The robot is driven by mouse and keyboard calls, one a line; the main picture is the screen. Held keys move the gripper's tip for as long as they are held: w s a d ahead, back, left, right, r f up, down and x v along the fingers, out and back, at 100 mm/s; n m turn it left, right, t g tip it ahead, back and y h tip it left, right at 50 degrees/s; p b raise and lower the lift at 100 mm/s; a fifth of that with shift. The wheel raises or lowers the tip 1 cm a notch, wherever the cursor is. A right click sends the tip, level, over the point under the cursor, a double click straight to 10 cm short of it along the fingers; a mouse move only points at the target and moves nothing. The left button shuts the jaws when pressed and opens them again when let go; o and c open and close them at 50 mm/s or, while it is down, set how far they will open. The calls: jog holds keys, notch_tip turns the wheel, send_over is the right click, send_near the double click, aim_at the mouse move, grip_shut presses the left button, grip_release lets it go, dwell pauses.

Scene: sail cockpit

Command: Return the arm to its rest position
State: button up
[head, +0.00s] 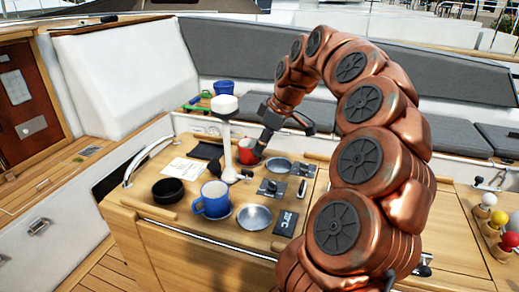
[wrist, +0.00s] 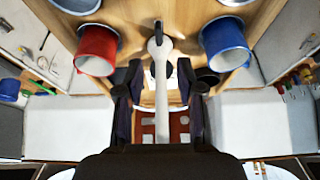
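My copper arm (head: 360,160) arches up from the lower right and bends over toward the cockpit table (head: 150,217). My gripper (head: 284,128) hangs above the back of the table, just right of the red mug (head: 250,152). In the wrist view my gripper (wrist: 158,78) has its two dark fingers spread apart, with nothing gripped. A white post (wrist: 162,95) shows in the gap between them, but in the head view that post (head: 227,150) stands apart, left of the gripper. The red mug (wrist: 96,50) and blue mug (wrist: 226,44) flank the post in the wrist view.
The blue mug (head: 214,200), black bowl (head: 168,190), metal dishes (head: 254,217) and (head: 279,165), and dark card (head: 286,223) crowd the table. Colored balls (head: 499,218) sit in a wooden holder at right. Grey cushioned benches (head: 225,55) border the back.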

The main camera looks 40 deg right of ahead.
dwell(0.5)
jog(key=s+a+f+g, duration=0.1)
jog(key=s+a, duration=0.3)
jog(key=a, duration=0.7)
jog(key=s+a+f+g, duration=0.15)
jog(key=s+a, duration=0.25)
jog(key=a, duration=0.6)
jog(key=s+a+f+m+g+h, duration=0.1)
jog(key=s+a+f+m, duration=0.2)
jog(key=s, duration=0.7)
jog(key=s+a+f+m+g+h, duration=0.1)
jog(key=s+a+f+m+g, duration=0.1)
jog(key=s+f, duration=0.4)
jog(key=s+a+m, duration=0.1)
jog(key=s, duration=0.2)
jog(key=shift+s+f, duration=0.2)
jog(key=shift+s, duration=0.15)
jog(key=shift+a, duration=0.1)
